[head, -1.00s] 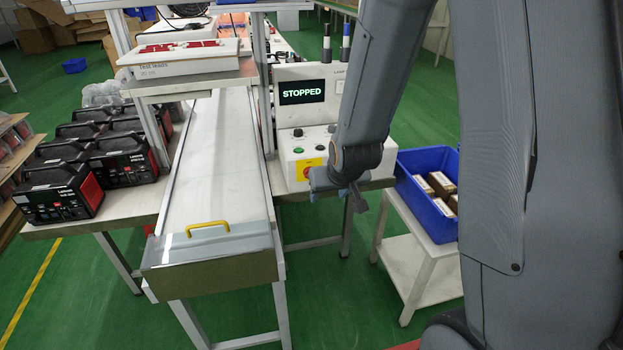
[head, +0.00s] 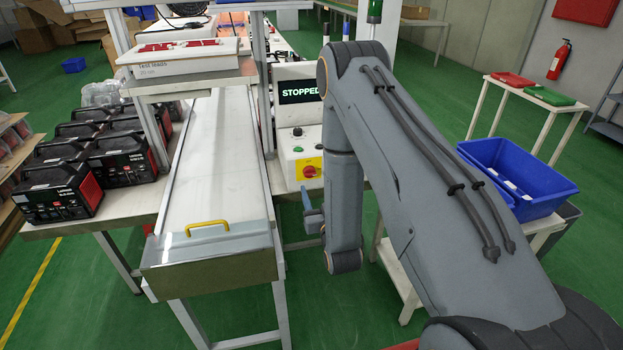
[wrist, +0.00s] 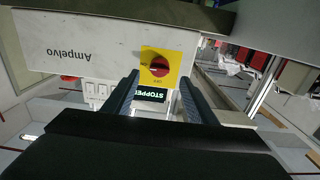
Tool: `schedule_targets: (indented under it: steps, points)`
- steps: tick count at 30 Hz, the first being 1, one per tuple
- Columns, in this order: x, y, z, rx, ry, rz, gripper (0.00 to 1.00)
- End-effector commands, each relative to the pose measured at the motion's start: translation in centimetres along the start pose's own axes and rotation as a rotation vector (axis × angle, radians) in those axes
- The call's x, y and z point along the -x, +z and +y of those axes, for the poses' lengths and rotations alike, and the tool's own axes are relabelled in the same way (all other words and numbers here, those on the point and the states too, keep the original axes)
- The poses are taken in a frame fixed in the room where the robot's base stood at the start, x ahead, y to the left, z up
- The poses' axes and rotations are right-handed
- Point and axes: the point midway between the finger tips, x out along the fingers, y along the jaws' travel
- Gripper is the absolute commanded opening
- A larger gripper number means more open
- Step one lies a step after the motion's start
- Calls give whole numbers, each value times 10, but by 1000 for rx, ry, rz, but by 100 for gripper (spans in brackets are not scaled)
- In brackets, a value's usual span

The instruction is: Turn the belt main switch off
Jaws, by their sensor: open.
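The belt main switch (head: 309,168) is a red rotary knob on a yellow plate, on the front of the white control box. In the wrist view the main switch (wrist: 160,66) lies just beyond the fingertips, centred between them. The knob's exact setting is too small to tell. My gripper (head: 306,200) hangs in front of and below the switch in the head view, partly hidden by my arm. In the wrist view my gripper (wrist: 158,79) is open and empty, its two dark fingers apart from the knob.
The display (head: 299,92) reads STOPPED. Green and other buttons (head: 298,142) sit near the switch on the box. The conveyor (head: 215,170) with a yellow handle (head: 207,227) stands left. A blue bin (head: 515,178) stands right behind my arm. The floor is open in front of the box.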

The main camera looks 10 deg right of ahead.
Motion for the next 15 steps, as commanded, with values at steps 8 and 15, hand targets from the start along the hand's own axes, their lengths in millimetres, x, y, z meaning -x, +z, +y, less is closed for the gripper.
schedule_targets:
  steps: [8,15]
  points:
    - [-40,-3,0,0,0,4,52]
    - [-67,-2,0,0,0,0,52]
